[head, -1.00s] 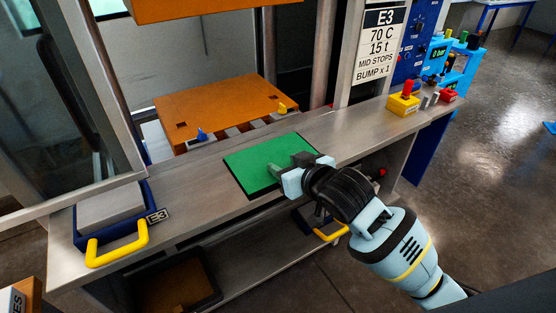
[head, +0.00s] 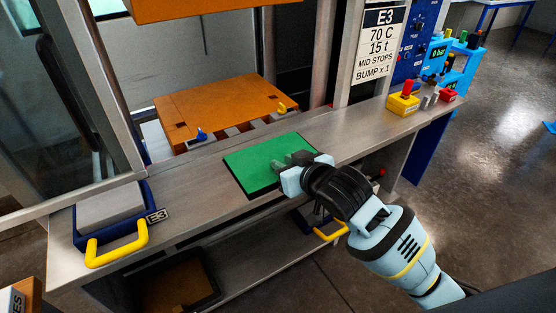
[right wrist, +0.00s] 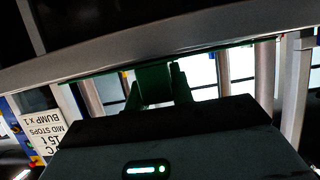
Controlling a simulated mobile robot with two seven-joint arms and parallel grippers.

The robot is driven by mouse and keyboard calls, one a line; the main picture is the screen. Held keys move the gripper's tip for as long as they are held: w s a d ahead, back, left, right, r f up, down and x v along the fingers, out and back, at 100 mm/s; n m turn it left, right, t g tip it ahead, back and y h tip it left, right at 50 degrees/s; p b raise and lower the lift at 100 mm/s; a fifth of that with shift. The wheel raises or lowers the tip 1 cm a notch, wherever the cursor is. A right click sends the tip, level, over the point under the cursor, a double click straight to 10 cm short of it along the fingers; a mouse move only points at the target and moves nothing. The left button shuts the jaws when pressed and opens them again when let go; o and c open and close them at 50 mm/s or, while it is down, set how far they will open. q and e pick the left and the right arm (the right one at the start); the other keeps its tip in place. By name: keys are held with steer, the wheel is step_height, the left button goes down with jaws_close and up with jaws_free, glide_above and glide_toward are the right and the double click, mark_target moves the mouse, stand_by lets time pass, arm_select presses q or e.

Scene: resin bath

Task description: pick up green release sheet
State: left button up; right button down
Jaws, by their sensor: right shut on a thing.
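The green release sheet (head: 262,160) lies flat on the metal ledge in front of the press, with a dark border showing along its near edge. My right gripper (head: 290,162) reaches over its right part in the head view, fingers low at the sheet and shut on it. How much of the sheet is between the fingers is hidden. My left gripper is in neither view.
An orange press plate (head: 220,105) with blue and yellow knobs lies behind the ledge. A blue tray with a yellow handle (head: 117,245) sits at the left end. A yellow button box (head: 403,104) stands at the right. The ledge (head: 355,135) between is clear.

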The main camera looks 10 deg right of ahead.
step_height(320, 180, up, 8)
stand_by(0.9)
steer(key=s+d, duration=0.3)
steer(key=s, duration=0.6)
steer(key=shift+s+d, duration=0.2)
stand_by(0.5)
